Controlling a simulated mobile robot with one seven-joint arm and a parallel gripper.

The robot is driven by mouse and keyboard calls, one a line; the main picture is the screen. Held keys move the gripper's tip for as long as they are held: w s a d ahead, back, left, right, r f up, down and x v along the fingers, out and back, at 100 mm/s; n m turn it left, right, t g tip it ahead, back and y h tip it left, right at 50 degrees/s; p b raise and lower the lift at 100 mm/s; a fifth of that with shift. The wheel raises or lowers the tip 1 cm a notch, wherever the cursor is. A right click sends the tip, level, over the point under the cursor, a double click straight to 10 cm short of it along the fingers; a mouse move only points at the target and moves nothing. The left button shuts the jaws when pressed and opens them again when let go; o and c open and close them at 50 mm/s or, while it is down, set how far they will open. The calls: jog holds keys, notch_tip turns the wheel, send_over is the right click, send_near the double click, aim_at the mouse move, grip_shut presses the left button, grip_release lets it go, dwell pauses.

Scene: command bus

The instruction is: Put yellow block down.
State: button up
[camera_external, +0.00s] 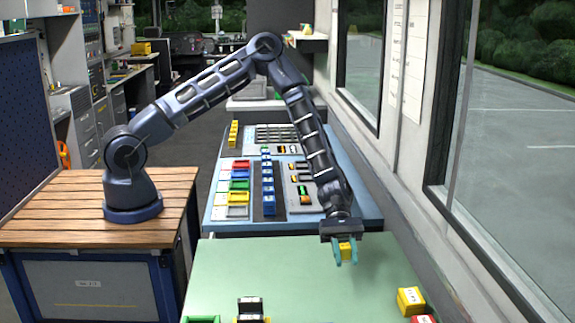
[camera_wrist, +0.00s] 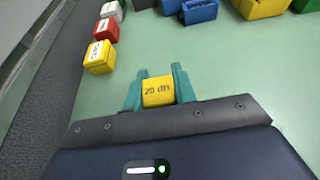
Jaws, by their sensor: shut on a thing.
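The yellow block (camera_external: 345,250) is between the two teal fingers of my gripper (camera_external: 346,252), above the green table (camera_external: 290,270). In the wrist view the yellow block (camera_wrist: 158,91) shows dark lettering on its face. The teal fingertips of my gripper (camera_wrist: 158,88) press on its two sides. My gripper is shut on it. The block's underside is hidden, and I cannot tell its exact height over the table.
A second yellow block (camera_external: 410,301) and a red block (camera_external: 424,319) stand at the table's right. The wrist view shows a blue block (camera_wrist: 199,11) and a yellow container (camera_wrist: 262,7) at the far edge. A blue-edged console (camera_external: 370,205) adjoins the table. The table's middle is clear.

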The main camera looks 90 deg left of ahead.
aim_at(344, 279)
jog(key=shift+f, duration=2.25)
jog(key=shift+f, duration=0.1)
jog(key=o, duration=1)
